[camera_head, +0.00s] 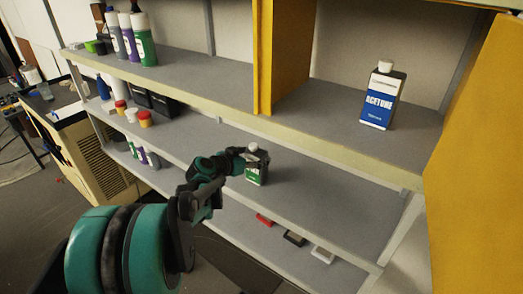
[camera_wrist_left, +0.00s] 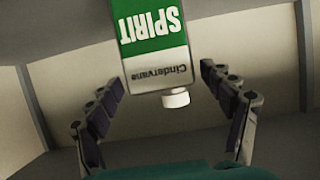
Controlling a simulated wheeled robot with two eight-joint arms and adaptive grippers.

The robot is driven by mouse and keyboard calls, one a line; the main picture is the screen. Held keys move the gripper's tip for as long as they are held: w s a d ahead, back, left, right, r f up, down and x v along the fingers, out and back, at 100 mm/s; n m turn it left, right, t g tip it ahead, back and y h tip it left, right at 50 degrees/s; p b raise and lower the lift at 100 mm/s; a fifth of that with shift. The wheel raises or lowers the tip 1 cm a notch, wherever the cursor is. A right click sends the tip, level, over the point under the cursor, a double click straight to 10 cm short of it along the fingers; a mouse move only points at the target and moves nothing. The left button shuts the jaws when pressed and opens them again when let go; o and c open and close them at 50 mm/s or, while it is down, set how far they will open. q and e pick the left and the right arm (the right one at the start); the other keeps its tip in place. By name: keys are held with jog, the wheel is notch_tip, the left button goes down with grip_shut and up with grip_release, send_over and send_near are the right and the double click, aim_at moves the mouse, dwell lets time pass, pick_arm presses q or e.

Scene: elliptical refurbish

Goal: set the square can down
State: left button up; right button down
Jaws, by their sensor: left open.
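My left gripper (camera_head: 240,165) is at the can's left side. In the wrist view its two fingers (camera_wrist_left: 165,105) are spread wide, one on each side of the can, with clear gaps. The can's cap points toward the gripper's palm in that view. My right gripper is not in view.
Several bottles (camera_head: 143,38) stand at the upper left. Red-and-yellow jars (camera_head: 145,119) are on the middle shelf. Small items (camera_head: 294,238) lie on the lower shelf. The middle shelf right of the can is clear.

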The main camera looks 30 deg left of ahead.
pick_arm(q)
jog(key=v, duration=0.6)
jog(key=shift+w+r+p, duration=0.1)
jog(key=shift+p, duration=0.2)
jog(key=s+d+f+g+h, duration=0.1)
jog(key=s+d+f+g, duration=0.15)
jog(key=d, duration=0.55)
jog(key=s+d+f+g, duration=0.15)
jog(key=s+d, duration=0.25)
jog(key=d, duration=0.4)
jog(key=s+d+f+g+y, duration=0.1)
jog(key=s+d+f, duration=0.1)
jog(key=s, duration=0.4)
jog(key=s+d+f+g+y, duration=0.1)
jog(key=s+d+f, duration=0.1)
jog(key=s+d, duration=0.2)
jog(key=s, duration=0.2)
jog(key=shift+s+d+f+n+g, duration=0.3)
jog(key=shift+d+f+n, duration=0.05)
jog(key=shift+n, duration=0.05)
